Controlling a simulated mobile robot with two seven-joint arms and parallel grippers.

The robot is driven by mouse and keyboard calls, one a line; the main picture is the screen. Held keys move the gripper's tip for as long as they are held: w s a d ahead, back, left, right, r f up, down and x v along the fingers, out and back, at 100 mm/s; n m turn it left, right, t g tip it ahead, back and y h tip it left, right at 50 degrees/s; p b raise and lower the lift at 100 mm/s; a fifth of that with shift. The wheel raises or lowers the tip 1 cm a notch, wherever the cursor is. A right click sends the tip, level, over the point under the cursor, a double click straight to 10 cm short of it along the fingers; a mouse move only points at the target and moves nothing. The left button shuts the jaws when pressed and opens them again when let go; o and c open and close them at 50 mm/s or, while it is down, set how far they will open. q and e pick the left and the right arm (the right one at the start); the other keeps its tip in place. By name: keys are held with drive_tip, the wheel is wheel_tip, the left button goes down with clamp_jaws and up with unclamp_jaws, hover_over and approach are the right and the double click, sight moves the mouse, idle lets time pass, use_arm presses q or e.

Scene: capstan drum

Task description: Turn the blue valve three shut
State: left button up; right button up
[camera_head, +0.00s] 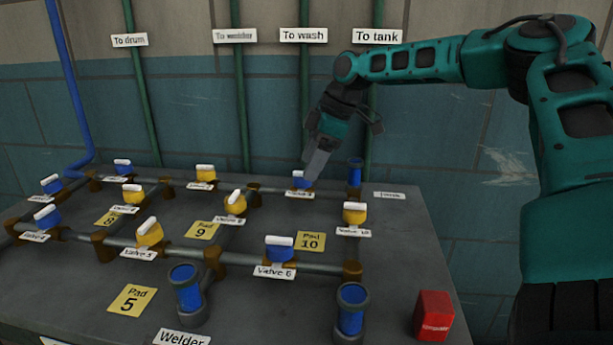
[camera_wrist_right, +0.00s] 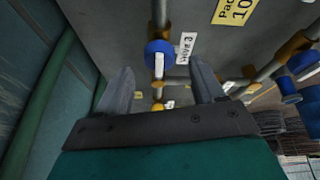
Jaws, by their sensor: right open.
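Blue valve three (camera_head: 300,181) sits on the back pipe at the far side of the bench, with its label (camera_head: 300,194) in front. Its white handle appears in line with the pipe. My right gripper (camera_head: 316,166) reaches down over it from the upper right and partly covers it. In the right wrist view, the valve's blue body (camera_wrist_right: 154,48) and white handle (camera_wrist_right: 159,66) show between the open fingers (camera_wrist_right: 163,72). The fingers are apart and hold nothing; whether they touch the valve I cannot tell. My left gripper is out of view.
Other blue and yellow valves stand on the pipes, including yellow valve (camera_head: 354,213) and blue valve 6 (camera_head: 279,250). A blue cylinder (camera_head: 355,172) stands right of valve three. A red box (camera_head: 433,315) sits at the front right. Green pipes (camera_head: 305,90) run up the wall behind.

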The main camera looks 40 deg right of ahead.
drive_tip(key=shift+x, duration=1.55)
drive_tip(key=c, duration=1)
drive_tip(key=shift+r, duration=0.1)
drive_tip(key=shift+c, duration=0.2)
